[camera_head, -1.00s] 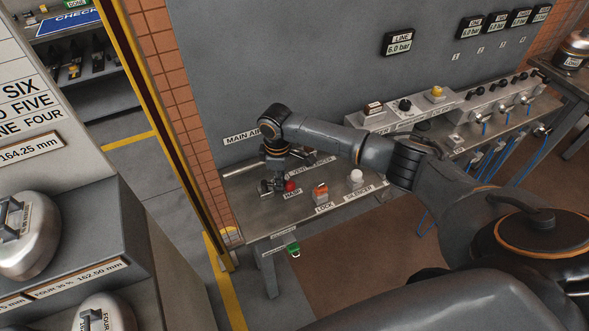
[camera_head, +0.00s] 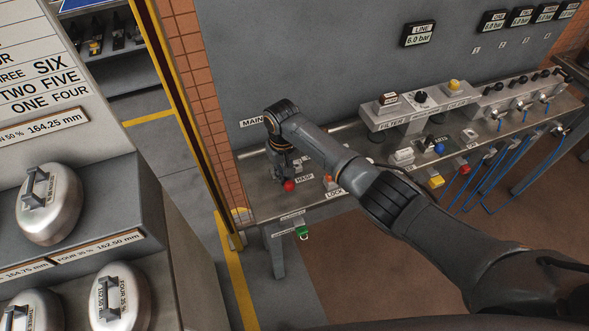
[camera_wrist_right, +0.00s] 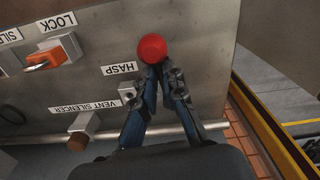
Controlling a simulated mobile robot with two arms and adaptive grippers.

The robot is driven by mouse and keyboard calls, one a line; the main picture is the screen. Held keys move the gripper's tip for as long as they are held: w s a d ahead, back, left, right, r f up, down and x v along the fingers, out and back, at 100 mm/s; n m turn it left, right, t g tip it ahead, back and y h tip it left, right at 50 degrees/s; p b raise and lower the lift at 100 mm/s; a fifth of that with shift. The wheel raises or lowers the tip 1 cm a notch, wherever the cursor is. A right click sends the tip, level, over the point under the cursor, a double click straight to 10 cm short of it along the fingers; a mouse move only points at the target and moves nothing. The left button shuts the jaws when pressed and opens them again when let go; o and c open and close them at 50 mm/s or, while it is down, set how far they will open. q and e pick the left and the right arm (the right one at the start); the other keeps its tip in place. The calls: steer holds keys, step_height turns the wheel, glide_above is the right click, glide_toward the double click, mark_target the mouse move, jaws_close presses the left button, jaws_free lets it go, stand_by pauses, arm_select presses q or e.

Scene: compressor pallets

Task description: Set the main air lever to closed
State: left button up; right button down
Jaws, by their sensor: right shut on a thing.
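The main air lever ends in a red ball knob (camera_head: 289,186) above the left part of the steel bench, beside the HASP label. In the right wrist view the red knob (camera_wrist_right: 152,48) is at the fingertips, and its shaft is hidden below it. My right gripper (camera_head: 282,178) reaches down from above. In the wrist view its two fingers (camera_wrist_right: 161,72) are closed on the lever around the knob. The MAIN AIR label (camera_head: 252,122) on the wall is partly covered by my arm. My left gripper is not in view.
An orange lock knob (camera_wrist_right: 44,61) on a grey block stands near the lever. A brown vent silencer knob (camera_wrist_right: 80,138) sits by the rail. A green padlock (camera_head: 302,231) hangs at the bench front. A yellow-edged post (camera_head: 188,120) is close on the left.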

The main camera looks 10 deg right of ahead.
steer(key=shift+a+r+m+p, duration=0.1)
steer(key=shift+a+m+p, duration=0.25)
steer(key=shift+m, duration=0.45)
steer(key=c, duration=1.4)
jaws_free()
steer(key=shift+s, duration=0.1)
steer(key=shift+c, duration=0.2)
step_height(320, 180, up, 12)
